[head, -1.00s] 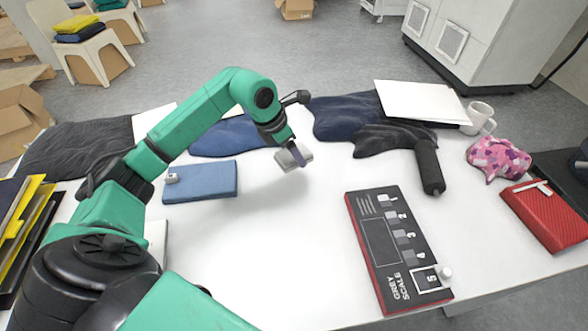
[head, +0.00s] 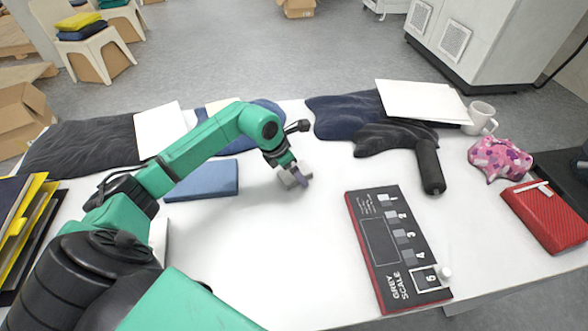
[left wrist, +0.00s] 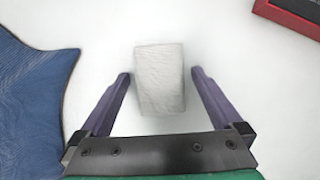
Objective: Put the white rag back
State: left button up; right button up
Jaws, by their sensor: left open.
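The white rag (head: 283,179), a small pale folded block, is on the white table just right of the blue folded cloth. In the left wrist view, the rag (left wrist: 160,80) sits between the two purple fingers of my left gripper (left wrist: 161,76), with a narrow gap on each side. My left gripper (head: 294,180) is open and low over the table around the rag. In the head view its fingers partly hide the rag. My right gripper is not in view.
A grey scale board (head: 398,250) lies to the right, its red edge also in the left wrist view (left wrist: 290,14). The blue folded cloth (head: 203,182) lies left. A black roller-like object (head: 429,168) and dark cloths (head: 345,115) lie behind right. The front middle table is clear.

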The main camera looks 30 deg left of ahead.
pick_arm(q)
jog(key=b+v, duration=0.1)
jog(key=v, duration=1.1)
